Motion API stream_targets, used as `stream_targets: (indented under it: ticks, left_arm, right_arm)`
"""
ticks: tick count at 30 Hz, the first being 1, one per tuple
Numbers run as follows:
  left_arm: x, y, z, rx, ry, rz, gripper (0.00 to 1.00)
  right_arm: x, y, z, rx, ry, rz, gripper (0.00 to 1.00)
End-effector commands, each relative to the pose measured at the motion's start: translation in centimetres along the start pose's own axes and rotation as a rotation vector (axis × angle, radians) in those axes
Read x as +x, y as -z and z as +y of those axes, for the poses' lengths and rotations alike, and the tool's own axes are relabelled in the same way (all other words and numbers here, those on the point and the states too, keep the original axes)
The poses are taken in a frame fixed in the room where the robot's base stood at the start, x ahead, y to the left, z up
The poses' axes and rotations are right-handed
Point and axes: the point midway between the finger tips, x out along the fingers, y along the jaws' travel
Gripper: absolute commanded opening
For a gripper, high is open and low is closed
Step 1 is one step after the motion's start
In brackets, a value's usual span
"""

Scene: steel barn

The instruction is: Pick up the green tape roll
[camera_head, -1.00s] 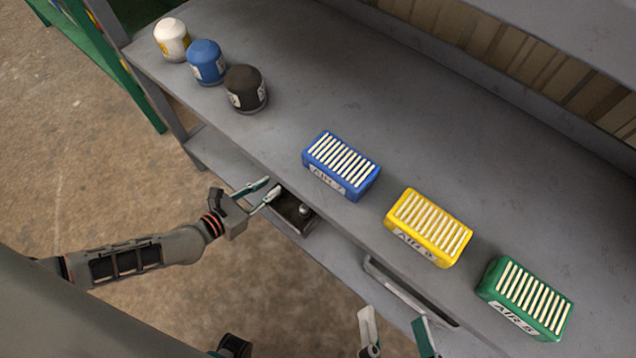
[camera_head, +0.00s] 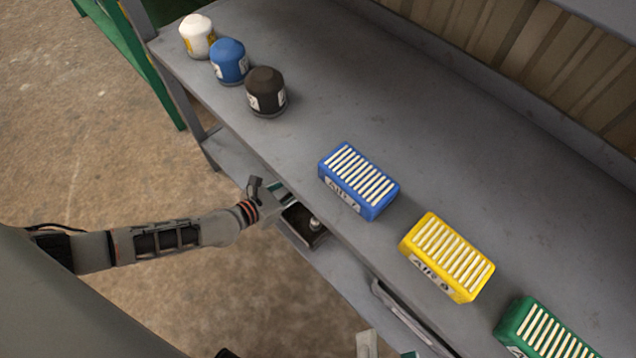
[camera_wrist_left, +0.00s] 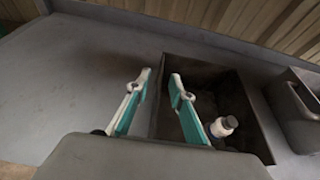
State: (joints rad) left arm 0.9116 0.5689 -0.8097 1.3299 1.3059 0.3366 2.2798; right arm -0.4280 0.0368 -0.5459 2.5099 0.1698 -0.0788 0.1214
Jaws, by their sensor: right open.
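I see no green tape roll in either view. My left gripper (camera_head: 283,196) reaches over a dark open bin (camera_head: 297,241) under the bench's front edge, and its fingertips are partly hidden in the head view. In the left wrist view its two green-and-pale fingers (camera_wrist_left: 160,76) are apart with nothing between them, above the left part of the bin (camera_wrist_left: 242,92). A small white-capped bottle (camera_wrist_left: 223,126) stands in the bin to the right of the fingers. My right gripper (camera_head: 388,350) is open at the bottom edge of the head view, mostly cut off.
Blue (camera_head: 358,182), yellow (camera_head: 446,257) and green (camera_head: 544,330) air filters lie on the grey bench (camera_head: 430,140). White (camera_head: 197,37), blue (camera_head: 229,62) and black (camera_head: 266,92) canisters stand at its far left. The bench's middle is clear.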

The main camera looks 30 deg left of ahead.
Motion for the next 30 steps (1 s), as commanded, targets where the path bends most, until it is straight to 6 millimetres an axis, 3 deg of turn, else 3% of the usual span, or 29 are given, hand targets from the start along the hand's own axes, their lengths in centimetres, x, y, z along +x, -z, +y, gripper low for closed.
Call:
stream_targets:
  ticks: [2, 4, 5, 19, 30]
  left_arm:
    - [0.0, -0.1, 0.0, 0.0, 0.0, -0.001, 0.2]
    - [0.0, -0.1, 0.0, 0.0, 0.0, -0.001, 0.01]
    - [0.0, -0.1, 0.0, 0.0, 0.0, -0.001, 0.0]
    - [-0.1, -0.4, 0.0, -0.001, 0.0, -0.003, 0.0]
    - [-0.9, -3.2, 0.1, 0.001, -0.001, -0.01, 0.0]
  right_arm:
    - [0.0, 0.0, 0.0, 0.0, 0.0, 0.001, 0.64]
    - [0.0, 0.0, 0.0, -0.001, 0.001, 0.0, 0.64]
    - [0.0, 0.0, 0.0, -0.001, 0.0, 0.0, 0.64]
    - [0.0, 0.2, -0.1, -0.013, 0.003, 0.002, 0.64]
    - [-0.1, 1.5, 0.5, -0.188, -0.004, -0.014, 0.64]
